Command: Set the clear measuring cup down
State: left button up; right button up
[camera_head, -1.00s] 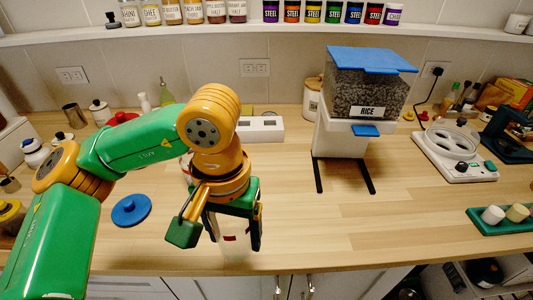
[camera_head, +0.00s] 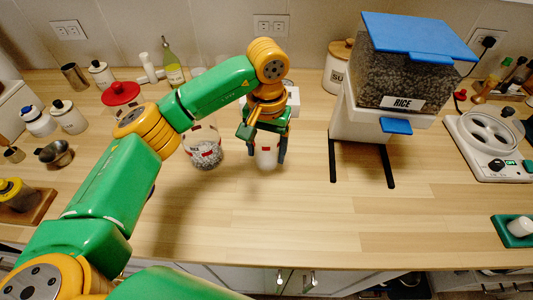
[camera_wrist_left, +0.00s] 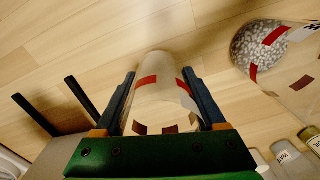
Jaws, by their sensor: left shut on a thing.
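The clear measuring cup (camera_head: 266,154) with red marks is between the fingers of my left gripper (camera_head: 267,148). The left gripper is shut on it and points down over the counter, just left of the rice dispenser (camera_head: 402,85). In the left wrist view the cup (camera_wrist_left: 160,88) is held between both blue fingers. I cannot tell whether its bottom touches the counter. My right gripper is not in view.
A clear jar of grey grains (camera_head: 207,155) stands close left of the cup; it also shows in the wrist view (camera_wrist_left: 258,45). The dispenser's black feet (camera_head: 388,165) reach forward on the right. The counter (camera_head: 270,215) in front is clear.

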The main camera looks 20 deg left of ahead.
aim_at(266, 159)
pick_arm(q)
jog(key=shift+s+f+p, duration=0.2)
jog(key=shift+f+p, duration=0.45)
jog(key=shift+f, duration=0.55)
jog(key=shift+w+f+b, duration=0.1)
jog(key=shift+f+b, duration=0.3)
jog(key=shift+f, duration=0.05)
jog(key=o, duration=1.3)
jog(key=shift+r, duration=0.1)
